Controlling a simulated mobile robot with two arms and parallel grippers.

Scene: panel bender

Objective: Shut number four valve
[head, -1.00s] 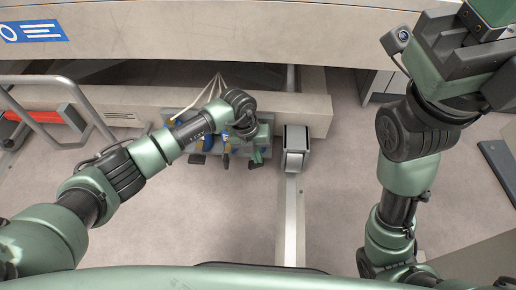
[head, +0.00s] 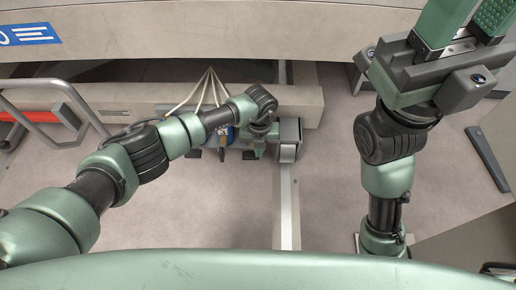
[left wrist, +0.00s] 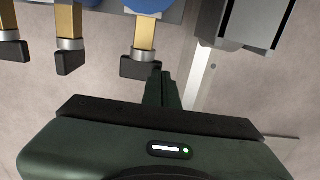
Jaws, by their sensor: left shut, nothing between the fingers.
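A row of valves with blue bodies, brass stems and black lever handles sits on a grey block, partly hidden behind my left arm in the head view. A black handle (head: 222,155) shows below the block. The left wrist view shows three black handles: one at the left edge (left wrist: 10,48), a middle one (left wrist: 71,57) and the rightmost one (left wrist: 141,68). No valve numbers are readable. My left gripper (left wrist: 160,82) is shut and empty, its tips close beside the rightmost handle; contact cannot be told. My right gripper (head: 473,14) is raised at top right, fingers apart and empty.
A grey box (head: 288,140) stands just right of the valves, above a pale floor rail (head: 287,215). A beige beam (head: 300,104) runs behind. A bent metal tube frame (head: 45,137) and red bar (head: 12,117) are at left. The floor in front is clear.

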